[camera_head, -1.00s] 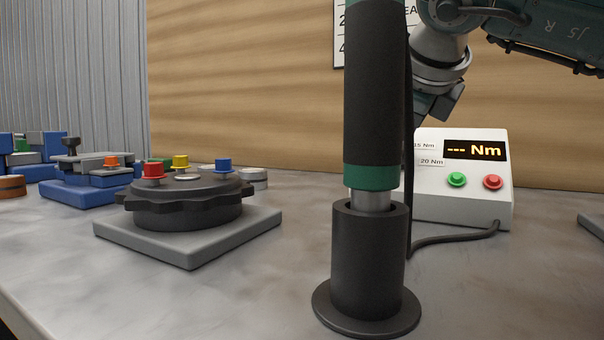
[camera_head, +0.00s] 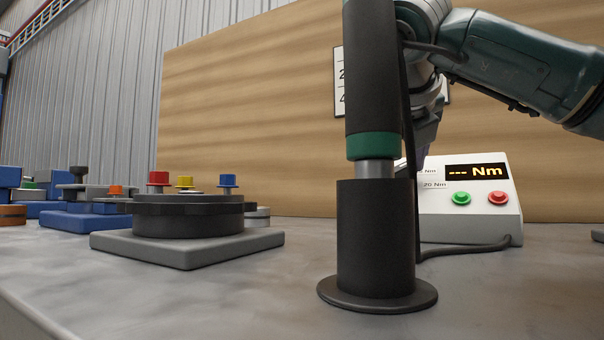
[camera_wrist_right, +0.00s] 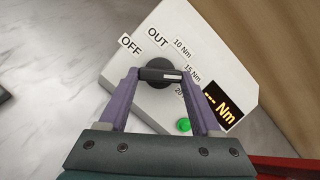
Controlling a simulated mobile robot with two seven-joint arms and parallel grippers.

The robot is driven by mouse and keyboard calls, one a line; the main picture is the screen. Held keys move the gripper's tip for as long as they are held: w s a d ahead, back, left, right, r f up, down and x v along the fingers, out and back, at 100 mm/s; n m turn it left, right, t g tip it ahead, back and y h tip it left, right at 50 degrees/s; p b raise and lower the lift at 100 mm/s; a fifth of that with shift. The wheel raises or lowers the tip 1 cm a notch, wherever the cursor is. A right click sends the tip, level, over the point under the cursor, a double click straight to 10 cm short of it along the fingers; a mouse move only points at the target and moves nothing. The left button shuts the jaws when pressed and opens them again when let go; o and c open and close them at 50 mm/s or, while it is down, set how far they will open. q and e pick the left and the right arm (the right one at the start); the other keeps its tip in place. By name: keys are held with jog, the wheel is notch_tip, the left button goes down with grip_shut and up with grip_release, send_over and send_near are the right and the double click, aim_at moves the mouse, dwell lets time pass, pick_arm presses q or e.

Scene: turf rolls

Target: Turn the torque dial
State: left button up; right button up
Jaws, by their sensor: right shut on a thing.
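The torque dial (camera_wrist_right: 158,88) is a black round knob with a raised bar on the sloped face of a white control box (camera_head: 455,228). In the right wrist view, the bar's white mark points right, roughly toward the 15 Nm label. OFF, OUT and 10 Nm labels also show around it; the 20 Nm label is partly covered. My right gripper (camera_wrist_right: 160,78) is shut on the dial, its purple fingers at either end of the bar. In the head view, a black upright tool (camera_head: 372,80) mostly hides this gripper and the dial. My left gripper is not in view.
The box's display (camera_head: 475,172) reads "--- Nm", above a green button (camera_head: 461,198) and a red button (camera_head: 499,197). The tool stands in a black holder (camera_head: 376,240). A dark round fixture (camera_head: 188,219) with coloured knobs sits left. A cable runs behind the holder.

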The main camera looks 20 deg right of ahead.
jog(key=shift+f, duration=0.1)
dwell(0.3)
jog(key=o, duration=1.4)
